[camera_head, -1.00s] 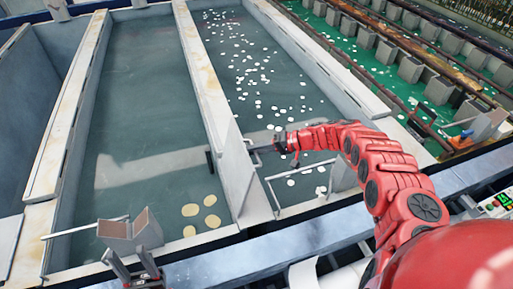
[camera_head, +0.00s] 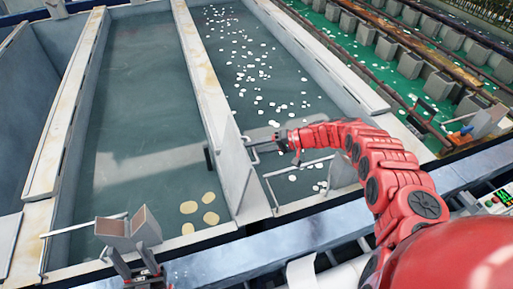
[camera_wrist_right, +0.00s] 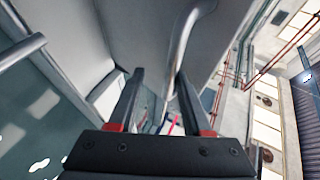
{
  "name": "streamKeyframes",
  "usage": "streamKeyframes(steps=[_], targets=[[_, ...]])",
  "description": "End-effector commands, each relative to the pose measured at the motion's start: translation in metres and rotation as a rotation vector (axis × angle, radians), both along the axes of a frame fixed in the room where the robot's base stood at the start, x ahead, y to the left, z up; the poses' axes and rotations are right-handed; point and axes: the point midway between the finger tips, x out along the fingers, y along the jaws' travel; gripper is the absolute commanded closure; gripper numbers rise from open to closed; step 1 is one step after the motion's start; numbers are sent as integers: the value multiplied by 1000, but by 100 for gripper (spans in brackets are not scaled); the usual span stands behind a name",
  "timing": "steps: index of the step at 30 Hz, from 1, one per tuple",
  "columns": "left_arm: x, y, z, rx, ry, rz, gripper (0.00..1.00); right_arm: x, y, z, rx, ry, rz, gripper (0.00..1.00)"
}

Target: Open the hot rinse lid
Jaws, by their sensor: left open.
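A grey upright lid panel (camera_head: 236,170) stands at the near end of the divider between two tanks. A bent metal handle (camera_head: 254,150) sticks out from its right side. My right gripper (camera_head: 279,142) is at the handle's right end, over the right tank. In the right wrist view the fingers (camera_wrist_right: 160,75) are apart, and the pale curved handle bar (camera_wrist_right: 188,38) runs down toward the gap between the fingertips. I cannot tell whether they touch it. My left gripper (camera_head: 140,274) is low at the left, open, below a grey V-shaped bracket (camera_head: 130,230).
The left tank (camera_head: 130,110) holds dark liquid with several tan discs at its near end. The right tank (camera_head: 290,85) has many white floating pieces. A front ledge (camera_head: 205,268) crosses below the tanks. A railed green channel (camera_head: 410,95) lies at the right.

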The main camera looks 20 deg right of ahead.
Motion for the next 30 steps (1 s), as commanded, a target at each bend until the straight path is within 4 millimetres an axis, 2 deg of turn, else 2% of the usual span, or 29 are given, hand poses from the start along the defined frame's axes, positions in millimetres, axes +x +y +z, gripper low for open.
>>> streamKeyframes(steps=[5, 8, 11, 24, 30], targets=[[0, 0, 1, 0, 0, 0, 50, -1, -2, 2, 0, -1, 0, 53], [0, 0, 5, 0, 0, 0, 50, -4, -10, 7, 0, -1, -1, 53], [0, 0, 11, 0, 0, 0, 50, -10, -26, 15, 0, -1, -4, 53], [0, 0, 7, 0, 0, 0, 50, -50, -121, 54, -1, 0, -3, 53], [0, 0, 2, 0, 0, 0, 50, -60, -143, 63, -2, -2, 0, 53]])
